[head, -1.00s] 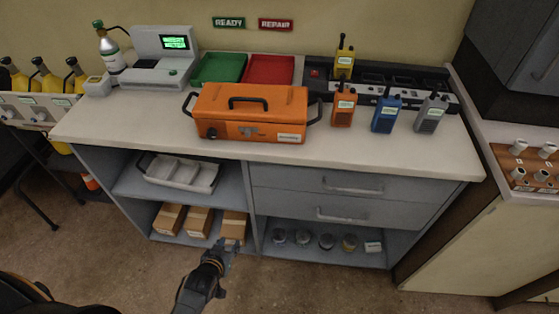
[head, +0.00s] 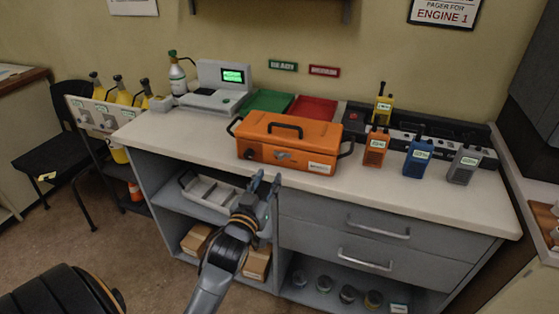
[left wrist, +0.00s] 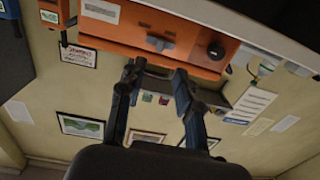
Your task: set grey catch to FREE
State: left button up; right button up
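The orange case (head: 262,143) stands shut on the worktop, its black handle on top. The grey catch (head: 283,155) is a small lever on the case's front face. In the left wrist view the catch (left wrist: 160,43) shows as a grey lever on the orange front, beside a dark round knob (left wrist: 216,50). Markings by the catch are too small to read. My left gripper (head: 266,181) is open and empty, just in front of and below the case front, apart from the catch. In the left wrist view its two fingers (left wrist: 157,72) point toward the case. My right gripper is out of view.
Orange, blue and grey radios stand right of the case, a yellow one in the charger (head: 408,140). Green (head: 268,101) and red (head: 313,108) trays lie behind it. The worktop's front edge (head: 340,192) and drawers (head: 370,240) are close to my left arm.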

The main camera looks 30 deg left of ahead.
aim_at(280, 158)
pick_arm(q)
jog(key=x, duration=0.8)
jog(key=shift+w+a+p, duration=0.1)
jog(key=shift+w+p, duration=0.25)
jog(key=shift+p, duration=0.05)
grip_shut()
